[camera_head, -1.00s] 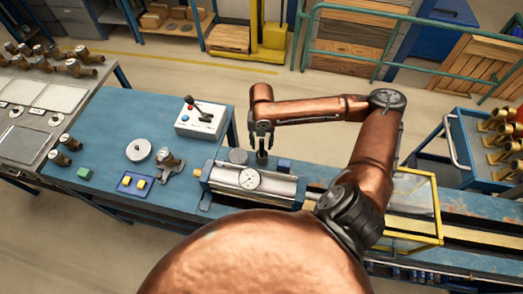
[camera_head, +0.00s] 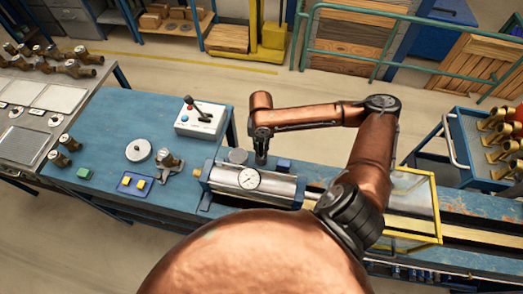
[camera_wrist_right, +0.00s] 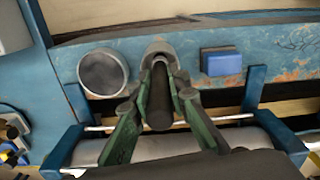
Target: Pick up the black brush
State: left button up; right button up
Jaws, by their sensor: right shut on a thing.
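The black brush (camera_wrist_right: 159,108) is an upright dark cylinder in the right wrist view, seen end-on between the two green fingers of my right gripper (camera_wrist_right: 160,88). The fingers are shut on it. In the head view my right gripper (camera_head: 262,146) points down just behind the silver cylinder with the round dial gauge (camera_head: 248,179). There the fingers hide most of the brush. I cannot tell whether the brush still touches the surface below. My left gripper is not in view.
A grey round disc (camera_wrist_right: 102,73) and a blue block (camera_wrist_right: 221,61) flank the gripper on the blue bench (camera_head: 110,115). A control box with a lever (camera_head: 200,120) stands to the left. A yellow-framed clear guard (camera_head: 415,205) stands to the right. Clear bench lies between the loose parts.

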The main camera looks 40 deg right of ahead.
grip_shut()
notch_tip(320, 180, up, 10)
jog(key=shift+r, duration=0.1)
dwell(1.9)
